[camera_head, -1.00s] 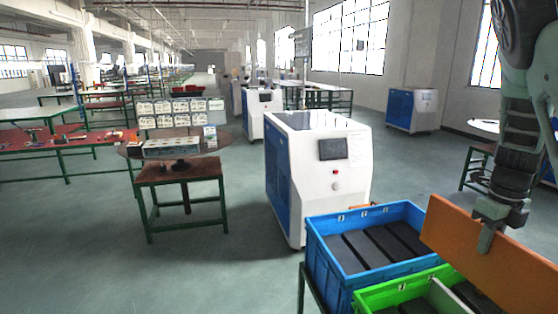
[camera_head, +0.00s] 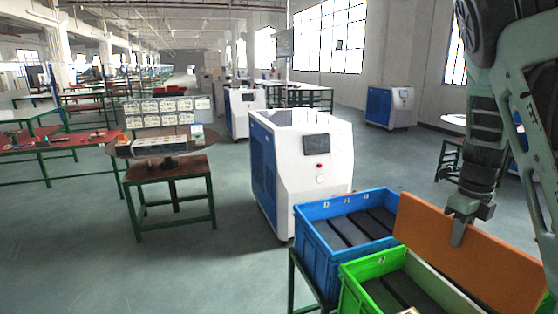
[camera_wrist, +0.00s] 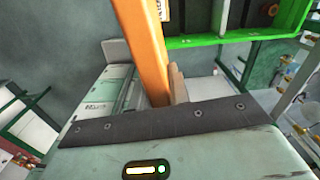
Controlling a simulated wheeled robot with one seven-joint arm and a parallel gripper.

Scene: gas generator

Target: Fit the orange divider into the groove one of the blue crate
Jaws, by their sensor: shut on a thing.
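The orange divider (camera_head: 475,255) is a flat board held by my gripper (camera_head: 460,226), whose fingers are shut on its upper part. The divider hangs tilted in the picture, in front of the right end of the blue crate and over the green crate, apart from the blue crate's inside. In the wrist view the divider (camera_wrist: 147,45) runs up from between the fingers. The blue crate (camera_head: 318,258) stands behind and left of the gripper, with numbered tags on its rim and dark strips inside. Its right end is hidden by the divider.
A green crate (camera_head: 365,268) with dark and pale boards inside stands in front of the blue crate; its rim also shows in the wrist view (camera_wrist: 220,39). A white and blue machine (camera_head: 300,170) stands behind the crates.

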